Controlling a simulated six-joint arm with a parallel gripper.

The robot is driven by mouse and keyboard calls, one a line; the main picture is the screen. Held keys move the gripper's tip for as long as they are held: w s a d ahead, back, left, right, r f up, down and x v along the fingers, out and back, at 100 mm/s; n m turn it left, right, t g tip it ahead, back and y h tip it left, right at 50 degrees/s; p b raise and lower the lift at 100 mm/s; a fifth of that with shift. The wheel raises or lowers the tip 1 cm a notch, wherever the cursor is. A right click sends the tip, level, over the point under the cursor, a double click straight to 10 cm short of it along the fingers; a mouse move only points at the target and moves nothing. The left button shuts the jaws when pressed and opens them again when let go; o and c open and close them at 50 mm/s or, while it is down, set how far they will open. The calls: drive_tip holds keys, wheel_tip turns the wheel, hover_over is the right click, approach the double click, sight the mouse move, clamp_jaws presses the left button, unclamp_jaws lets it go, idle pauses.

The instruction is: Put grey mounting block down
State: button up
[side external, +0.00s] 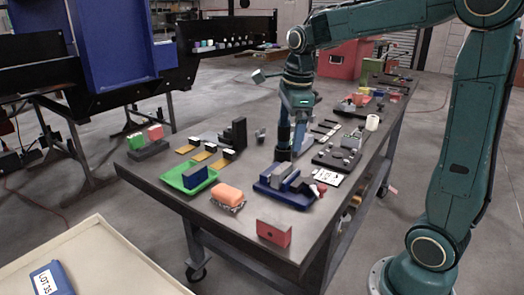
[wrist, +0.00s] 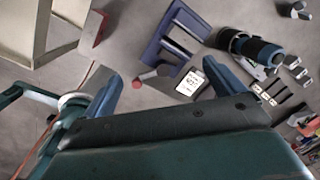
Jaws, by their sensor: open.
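My gripper (wrist: 160,84) is open in the wrist view, with its two blue fingers apart and nothing held between them. In the side view my gripper hangs over the middle of the workbench, behind the blue tray. The blue tray (side external: 266,189) holds grey blocks (side external: 279,175); I cannot tell for sure which one is the grey mounting block. The blue tray also shows beyond the fingers in the wrist view (wrist: 169,28). A red-headed part (wrist: 141,78) and a white label card (wrist: 190,83) lie near it.
A blue-black cylinder (wrist: 252,48) stands close to the tray. Bare bench shows around the red block.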

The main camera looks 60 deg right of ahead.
drive_tip(key=s+a+n+t, duration=0.2)
drive_tip(key=s+a+n, duration=0.2)
drive_tip(key=s+n, duration=0.4)
drive_tip(key=s+a+n+t, duration=0.2)
drive_tip(key=s+a+n, duration=0.3)
drive_tip(key=n, duration=1.3)
drive_tip(key=s, duration=0.4)
drive_tip(key=shift+a+f+n, duration=0.15)
drive_tip(key=shift+a+n, duration=0.1)
drive_tip(key=shift+n, duration=0.15)
